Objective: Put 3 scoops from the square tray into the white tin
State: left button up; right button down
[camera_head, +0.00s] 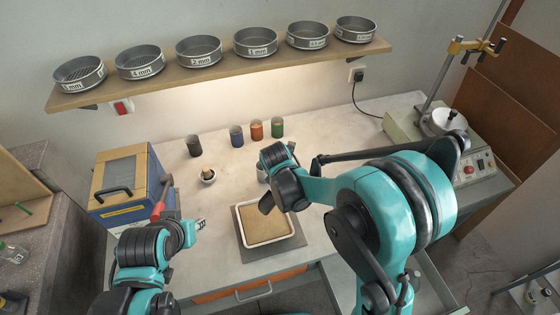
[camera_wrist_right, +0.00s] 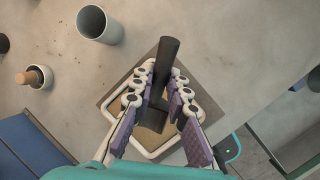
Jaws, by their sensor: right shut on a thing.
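The square tray (camera_head: 298,240) has a white rim and holds tan granular material; it also shows in the right wrist view (camera_wrist_right: 139,152). My right gripper (camera_wrist_right: 160,88) is shut on a dark scoop (camera_wrist_right: 167,55). In the head view the scoop (camera_head: 267,203) is over the tray's back edge; I cannot tell whether it touches the material or carries any. The white tin (camera_wrist_right: 100,24) stands upright behind the tray, mostly hidden by my right gripper (camera_head: 277,182) in the head view. My left gripper (camera_head: 200,224) is left of the tray, apart from it, its jaw opening unclear.
A small mortar with a wooden pestle (camera_head: 208,176) stands left of the tin. Several coloured jars (camera_head: 257,130) stand behind. A blue box with a handle (camera_head: 130,185) is at left, a machine (camera_head: 440,125) at right. Sieves (camera_head: 199,51) line the shelf above.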

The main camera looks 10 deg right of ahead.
aim_at(272, 201)
jog(key=shift+w+r, duration=0.1)
jog(key=shift+w, duration=0.05)
jog(key=shift+a, duration=0.1)
jog(key=shift+s+a+f+t+h+b, duration=0.4)
jog(key=shift+s+a+t+h+b, duration=0.25)
jog(key=shift+b, duration=0.3)
jog(key=shift+s+a+f+n+t+h+b, duration=0.15)
jog(key=shift+s+a+f+t+h+b, duration=0.15)
jog(key=shift+t+h+b, duration=0.45)
jog(key=shift+s+a+f+n+t+h+b, duration=0.2)
jog(key=shift+s+a+t+h+b, duration=0.15)
jog(key=shift+b, duration=0.6)
jog(key=shift+w+d+f+g+y, duration=0.15)
jog(key=shift+f+g+y, duration=0.1)
jog(key=shift+f, duration=0.1)
jog(key=shift+w+d+f+g+y, duration=0.1)
jog(key=shift+d+f+g, duration=0.1)
jog(key=shift+f, duration=0.1)
jog(key=shift+w+d+f+g+y, duration=0.2)
jog(key=shift+f+g+y, duration=0.25)
jog(key=shift+f, duration=0.3)
jog(key=shift+w+d+f+g+y, duration=0.15)
jog(key=shift+f+g+y, duration=0.3)
jog(key=shift+f, duration=0.25)
jog(key=shift+s+a, duration=1)
jog(key=shift+a, duration=0.2)
jog(key=shift+w+d+b, duration=0.4)
jog(key=shift+w+d, duration=0.6)
jog(key=shift+d, duration=0.15)
